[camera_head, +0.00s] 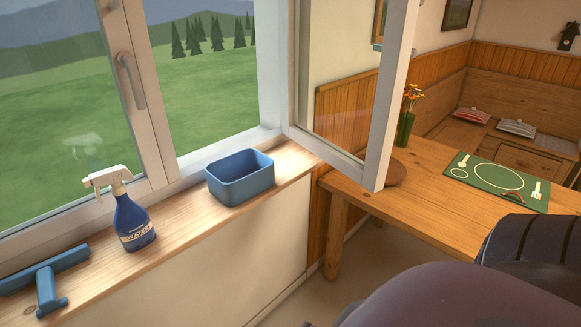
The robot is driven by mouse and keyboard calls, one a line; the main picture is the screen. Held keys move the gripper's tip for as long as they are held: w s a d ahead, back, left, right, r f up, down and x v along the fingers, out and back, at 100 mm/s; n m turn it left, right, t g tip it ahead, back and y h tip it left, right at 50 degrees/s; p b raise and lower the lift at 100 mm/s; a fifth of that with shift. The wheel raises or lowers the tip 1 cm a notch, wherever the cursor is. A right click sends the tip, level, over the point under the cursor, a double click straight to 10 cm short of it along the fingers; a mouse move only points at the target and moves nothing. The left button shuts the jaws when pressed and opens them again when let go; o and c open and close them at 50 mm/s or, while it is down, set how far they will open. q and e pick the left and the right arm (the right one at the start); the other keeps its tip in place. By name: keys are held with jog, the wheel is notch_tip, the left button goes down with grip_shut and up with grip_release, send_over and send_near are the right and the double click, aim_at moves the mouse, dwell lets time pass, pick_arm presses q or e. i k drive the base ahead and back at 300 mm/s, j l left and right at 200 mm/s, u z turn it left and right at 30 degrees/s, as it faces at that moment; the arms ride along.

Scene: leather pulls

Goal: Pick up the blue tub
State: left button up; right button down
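The blue tub (245,187) is an open rectangular box with rounded corners. It stands upright on the wooden windowsill (185,220), near the sill's right end, and its visible inside looks empty. Nothing touches it from above. Neither of my grippers shows in the head view.
An open window sash (378,130) juts out right of the tub. Beyond it is a wooden table (425,197) with a green placemat (496,177) and a flower vase (405,128).

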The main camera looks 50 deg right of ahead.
aim_at(235, 179)
jog(key=z, duration=1.15)
